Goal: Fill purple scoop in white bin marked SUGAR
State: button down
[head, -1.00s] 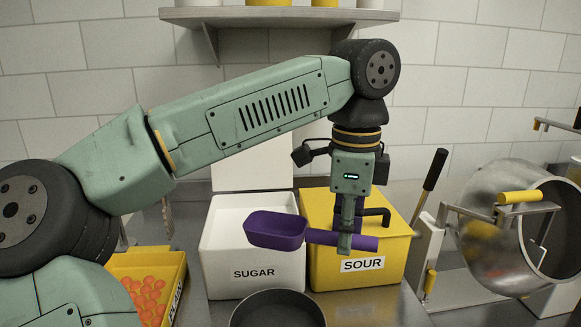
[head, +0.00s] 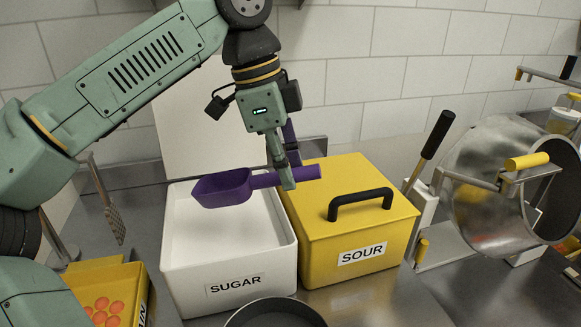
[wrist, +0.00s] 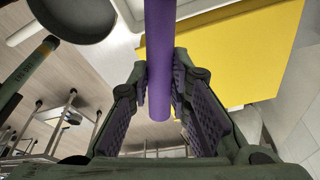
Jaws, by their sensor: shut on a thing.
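My gripper (head: 287,172) is shut on the handle of the purple scoop (head: 222,188). The scoop is held above the white bin marked SUGAR (head: 283,262), its bowl pointing left over the open bin. The wrist view shows the purple handle (wrist: 160,60) between my fingers (wrist: 160,92). The bin has a white inside, and its lid stands up behind it. I cannot tell the sugar level from this view. The scoop bowl's inside looks empty, but is mostly in shade.
The yellow bin marked SOUR (head: 340,215), with a black handle on its lid, stands right beside the white bin. A dark pan (head: 275,314) is in front. A yellow tray of orange pieces (head: 106,300) is at left. A metal drum (head: 490,190) stands at right.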

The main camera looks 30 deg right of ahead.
jog(key=g+h, duration=0.1)
jog(key=a+g+h, duration=0.1)
jog(key=w+h, duration=0.1)
jog(key=h, duration=0.1)
jog(key=shift+w+a+r+g, duration=0.1)
jog(key=shift+a+r+g, duration=0.2)
jog(key=shift+r+g, duration=0.1)
jog(key=shift+f+h+b, duration=0.3)
jog(key=shift+f, duration=0.05)
notch_tip(320, 180, down, 9)
jog(key=b, duration=0.5)
jog(key=shift+b, duration=0.4)
jog(key=shift+r, duration=0.15)
dwell(0.5)
